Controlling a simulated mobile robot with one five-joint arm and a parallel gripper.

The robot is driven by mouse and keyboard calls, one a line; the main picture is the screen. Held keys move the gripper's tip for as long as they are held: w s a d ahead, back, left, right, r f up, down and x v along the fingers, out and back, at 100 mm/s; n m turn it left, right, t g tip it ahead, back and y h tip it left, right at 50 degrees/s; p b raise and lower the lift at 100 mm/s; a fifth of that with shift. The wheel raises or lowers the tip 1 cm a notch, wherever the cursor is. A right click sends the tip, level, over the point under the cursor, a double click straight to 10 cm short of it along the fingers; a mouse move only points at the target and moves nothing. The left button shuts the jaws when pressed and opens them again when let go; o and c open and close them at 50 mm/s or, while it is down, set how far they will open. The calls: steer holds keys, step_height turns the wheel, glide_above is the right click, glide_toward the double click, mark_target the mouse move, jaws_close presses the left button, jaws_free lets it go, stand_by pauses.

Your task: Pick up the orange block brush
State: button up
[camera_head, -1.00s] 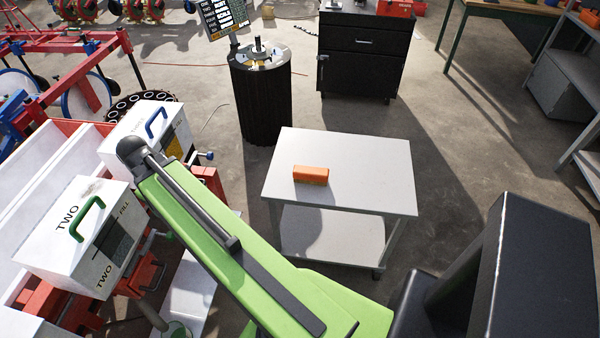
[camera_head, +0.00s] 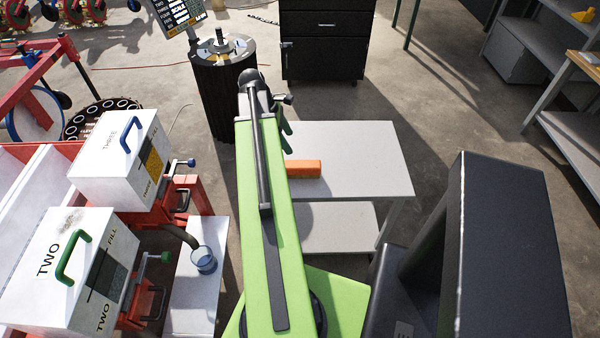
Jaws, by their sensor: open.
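The orange block brush (camera_head: 304,169) lies on the white top of a small table (camera_head: 370,150). Its left end meets the edge of my green arm in the picture, and my arm may hide part of it. My arm reaches up the middle of the head view, left of the brush. Small grey and green parts of mine stick out at the right of its far end, above the brush in the picture.
White planter boxes with a green handle (camera_head: 73,256) and a blue handle (camera_head: 132,134) stand left of my arm. A dark ribbed drum (camera_head: 224,98) and a black cabinet (camera_head: 323,45) stand behind. The tabletop right of the brush is clear.

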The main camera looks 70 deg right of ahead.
steer(key=b, duration=0.8)
glide_toward(302, 164)
steer(key=x, duration=0.5)
steer(key=shift+f, duration=0.1)
steer(key=shift+s, duration=0.2)
steer(key=b+x, duration=0.2)
steer(key=x, duration=0.1)
steer(key=b+x, duration=0.1)
steer(key=b, duration=0.1)
steer(key=shift+w+d+f, duration=0.1)
steer(key=shift+w+f, duration=0.1)
steer(key=shift+f, duration=0.2)
steer(key=shift+s+f+b, duration=0.2)
steer(key=shift+f+b, duration=0.05)
steer(key=shift+b, duration=0.1)
steer(key=shift+r, duration=0.2)
steer(key=shift+f, duration=0.25)
